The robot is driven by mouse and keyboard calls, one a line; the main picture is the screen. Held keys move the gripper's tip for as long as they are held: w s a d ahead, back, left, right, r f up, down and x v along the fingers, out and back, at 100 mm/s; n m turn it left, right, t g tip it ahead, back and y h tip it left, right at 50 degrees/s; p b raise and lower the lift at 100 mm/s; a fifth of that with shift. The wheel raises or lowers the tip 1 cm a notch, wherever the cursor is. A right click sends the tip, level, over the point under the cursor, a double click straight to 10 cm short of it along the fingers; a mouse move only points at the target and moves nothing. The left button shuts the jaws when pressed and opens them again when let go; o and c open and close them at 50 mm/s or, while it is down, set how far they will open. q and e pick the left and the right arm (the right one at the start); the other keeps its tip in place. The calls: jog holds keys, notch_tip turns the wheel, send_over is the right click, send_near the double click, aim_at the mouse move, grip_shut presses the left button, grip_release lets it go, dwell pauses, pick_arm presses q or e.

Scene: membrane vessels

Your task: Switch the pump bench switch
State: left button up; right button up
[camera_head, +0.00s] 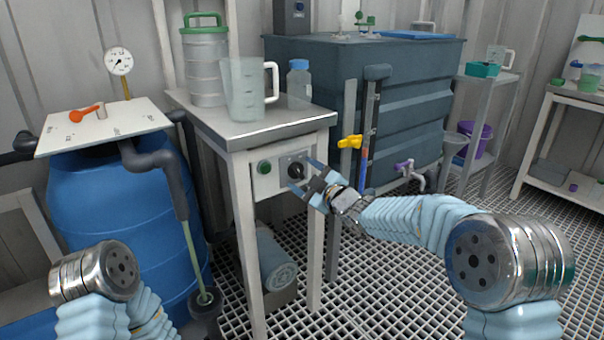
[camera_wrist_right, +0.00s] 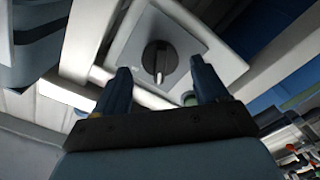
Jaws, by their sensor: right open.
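The pump bench (camera_head: 238,133) stands left of the middle in the head view. On its front is a grey switch plate with a dark rotary switch knob (camera_head: 295,174) and a green button (camera_head: 264,167) to its left. My right gripper (camera_head: 300,180) is open in front of the plate, its fingers to either side of the knob in this view. In the right wrist view the knob (camera_wrist_right: 159,62) shows between and beyond the two open fingers, with a light pointer mark on it. I cannot tell whether the fingers touch it. My left gripper is out of view; only part of that arm shows.
A clear jug (camera_head: 243,90), a green-lidded canister (camera_head: 205,62) and a blue-capped bottle (camera_head: 299,80) stand on the bench top. A blue barrel (camera_head: 120,205) is to the left. A dark tank (camera_head: 405,100) with a yellow valve (camera_head: 350,142) is to the right.

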jog(key=shift+x, duration=0.8)
jog(key=c, duration=1.1)
jog(key=shift+o, duration=0.2)
jog(key=shift+m, duration=0.3)
jog(key=m, duration=0.5)
jog(key=shift+m+p, duration=0.3)
jog(key=shift+p, duration=0.1)
jog(key=m, duration=0.5)
jog(key=shift+w+d+m, duration=0.1)
jog(key=shift+m, duration=0.2)
